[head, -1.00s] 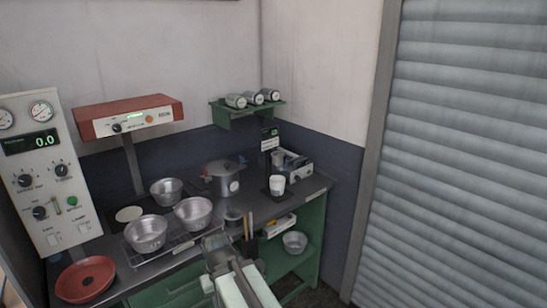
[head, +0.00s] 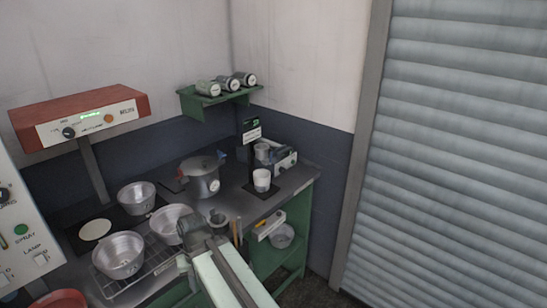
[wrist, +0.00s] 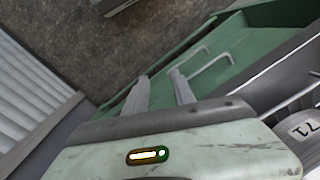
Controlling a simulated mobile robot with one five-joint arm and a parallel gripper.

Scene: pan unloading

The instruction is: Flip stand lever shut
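A black upright stand (head: 251,150) with a small display and a white label is at the back right of the bench in the head view. A white cup (head: 262,180) is at its foot. I cannot make out a lever on it at this size. My gripper (head: 188,250) is at the bench's front edge, well short of the stand, and the arm partly hides what lies under it. In the wrist view my gripper (wrist: 160,85) has its two grey fingers apart with nothing between them. The stand does not show in the wrist view.
Metal bowls (head: 118,255) stand on a wire rack at the front left. A lidded pot (head: 203,177) is at mid-bench, and a grey device (head: 282,158) sits behind the cup. A green shelf (head: 220,102) holds several canisters. A shutter (head: 465,150) fills the right side.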

